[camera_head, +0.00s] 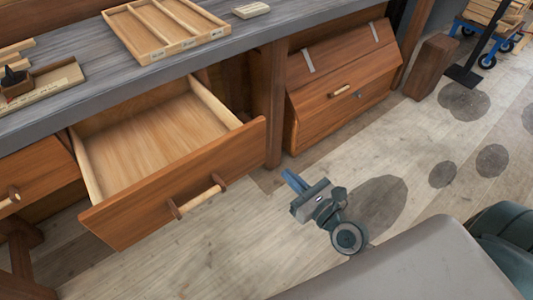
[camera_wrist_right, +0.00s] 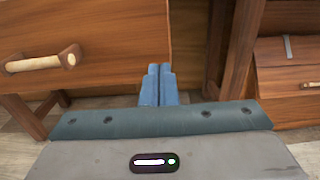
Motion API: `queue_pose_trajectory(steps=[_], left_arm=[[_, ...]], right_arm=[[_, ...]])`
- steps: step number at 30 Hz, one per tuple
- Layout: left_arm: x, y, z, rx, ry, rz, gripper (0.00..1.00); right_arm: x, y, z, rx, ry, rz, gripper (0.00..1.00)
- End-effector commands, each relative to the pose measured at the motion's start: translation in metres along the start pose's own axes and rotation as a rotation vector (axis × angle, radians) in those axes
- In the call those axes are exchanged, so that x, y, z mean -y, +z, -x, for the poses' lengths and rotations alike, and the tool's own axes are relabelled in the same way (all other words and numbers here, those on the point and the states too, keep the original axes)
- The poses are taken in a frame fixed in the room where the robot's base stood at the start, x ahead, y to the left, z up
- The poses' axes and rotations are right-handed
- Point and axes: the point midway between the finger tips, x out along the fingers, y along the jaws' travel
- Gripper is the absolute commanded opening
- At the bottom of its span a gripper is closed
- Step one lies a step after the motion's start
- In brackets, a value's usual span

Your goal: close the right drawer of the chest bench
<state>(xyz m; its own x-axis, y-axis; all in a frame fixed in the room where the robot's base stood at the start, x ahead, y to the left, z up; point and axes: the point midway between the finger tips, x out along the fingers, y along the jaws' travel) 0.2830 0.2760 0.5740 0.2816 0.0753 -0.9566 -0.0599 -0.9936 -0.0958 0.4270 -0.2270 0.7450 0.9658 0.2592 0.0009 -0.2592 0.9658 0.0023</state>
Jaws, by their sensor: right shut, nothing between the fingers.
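The right drawer (camera_head: 180,190) of the chest bench stands pulled far out in the head view, with a pale wooden bar handle (camera_head: 197,196) on its brown front. Its inside shows bare. In the right wrist view the drawer front (camera_wrist_right: 100,45) fills the upper left, with the handle (camera_wrist_right: 40,63) at far left. My right gripper (camera_head: 290,180) is to the right of the drawer front in the head view, apart from the handle. Its blue fingers (camera_wrist_right: 158,85) are together and empty, pointing toward the drawer front's right end. My left gripper is not in view.
Another drawer (camera_head: 38,175) with a handle is at the left. A grey benchtop (camera_head: 130,73) carries a divided wooden tray (camera_head: 165,50) and a small pale block (camera_head: 250,10). A slanted wooden chest (camera_head: 340,90) stands right of the bench leg. The plank floor ahead is mostly clear.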

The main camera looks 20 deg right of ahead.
Motion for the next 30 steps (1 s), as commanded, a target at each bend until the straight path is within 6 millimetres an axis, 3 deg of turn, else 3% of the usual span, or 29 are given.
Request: queue_pose_trajectory(steps=[9, 15, 30], left_arm=[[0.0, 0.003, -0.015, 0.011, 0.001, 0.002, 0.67], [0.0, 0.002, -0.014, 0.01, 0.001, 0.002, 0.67], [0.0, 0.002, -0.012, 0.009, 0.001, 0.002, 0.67]], right_arm=[[0.0, 0.0, -0.061, 0.002, -0.001, 0.001, 0.0], [0.0, -0.001, -0.084, 0.0, 0.0, 0.001, 0.0], [0.0, -0.001, -0.092, -0.001, -0.001, 0.002, 0.0]])
